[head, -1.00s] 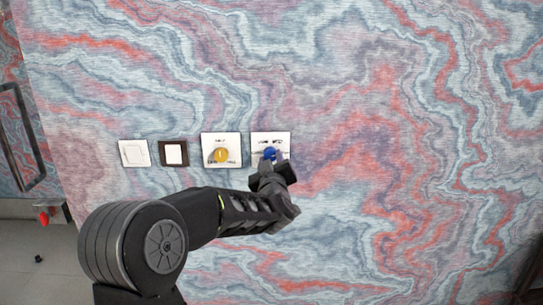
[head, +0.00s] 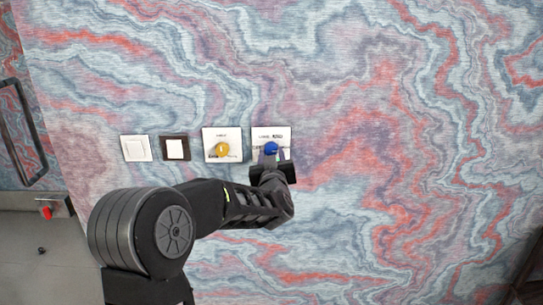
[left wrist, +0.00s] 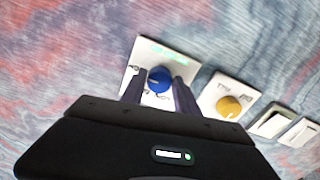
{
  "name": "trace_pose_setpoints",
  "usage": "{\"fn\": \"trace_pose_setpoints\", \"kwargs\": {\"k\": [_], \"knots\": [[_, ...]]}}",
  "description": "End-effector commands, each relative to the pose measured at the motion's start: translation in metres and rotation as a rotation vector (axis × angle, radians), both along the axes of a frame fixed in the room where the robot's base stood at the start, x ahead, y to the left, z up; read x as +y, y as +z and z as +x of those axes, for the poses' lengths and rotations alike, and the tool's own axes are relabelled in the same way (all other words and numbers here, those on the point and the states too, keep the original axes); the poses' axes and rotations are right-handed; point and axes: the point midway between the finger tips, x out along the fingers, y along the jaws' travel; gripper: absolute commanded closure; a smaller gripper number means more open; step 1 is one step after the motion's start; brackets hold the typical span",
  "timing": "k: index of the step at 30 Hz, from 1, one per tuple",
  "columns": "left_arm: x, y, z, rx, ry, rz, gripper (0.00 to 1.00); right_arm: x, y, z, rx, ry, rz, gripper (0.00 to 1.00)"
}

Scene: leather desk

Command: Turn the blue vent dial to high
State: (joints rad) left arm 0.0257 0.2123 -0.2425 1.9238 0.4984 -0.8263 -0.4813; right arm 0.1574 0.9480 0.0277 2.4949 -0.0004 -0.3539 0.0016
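The blue vent dial (head: 271,148) sits on a white plate (head: 284,133), the rightmost of the wall plates. It also shows in the left wrist view (left wrist: 159,79), on its plate (left wrist: 181,63). My left gripper (head: 271,156) is just below the dial in the head view. In the left wrist view its two dark fingers (left wrist: 159,88) stand apart, one on each side of the dial, with what looks like a small gap to it. The dial's pointer and the plate's labels are too small to read. My right gripper is not in view.
A yellow dial (head: 222,149) on a white plate is close on the left. Further left are a dark-framed switch (head: 175,148) and a white switch (head: 136,148). The marbled wall to the right is bare. A red knob (head: 46,212) shows at the far left.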

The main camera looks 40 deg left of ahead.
Motion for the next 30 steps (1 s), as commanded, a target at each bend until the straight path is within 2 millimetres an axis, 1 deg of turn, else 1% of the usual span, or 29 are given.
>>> {"fn": "trace_pose_setpoints", "kwargs": {"k": [1, 7, 17, 20, 30], "knots": [[0.000, -0.001, 0.000, 0.002, 0.000, -0.001, 0.59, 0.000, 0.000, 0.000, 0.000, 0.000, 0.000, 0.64], [0.000, 0.000, 0.000, -0.001, 0.000, -0.001, 0.43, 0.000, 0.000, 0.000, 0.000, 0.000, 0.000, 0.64], [-0.002, 0.000, -0.003, -0.003, 0.000, -0.002, 0.43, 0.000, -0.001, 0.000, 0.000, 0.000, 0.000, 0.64], [-0.007, 0.000, -0.010, -0.004, 0.000, -0.002, 0.43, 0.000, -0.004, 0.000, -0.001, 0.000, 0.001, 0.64], [-0.040, 0.000, -0.052, -0.004, -0.001, -0.002, 0.43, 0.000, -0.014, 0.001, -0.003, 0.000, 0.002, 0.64]]}}
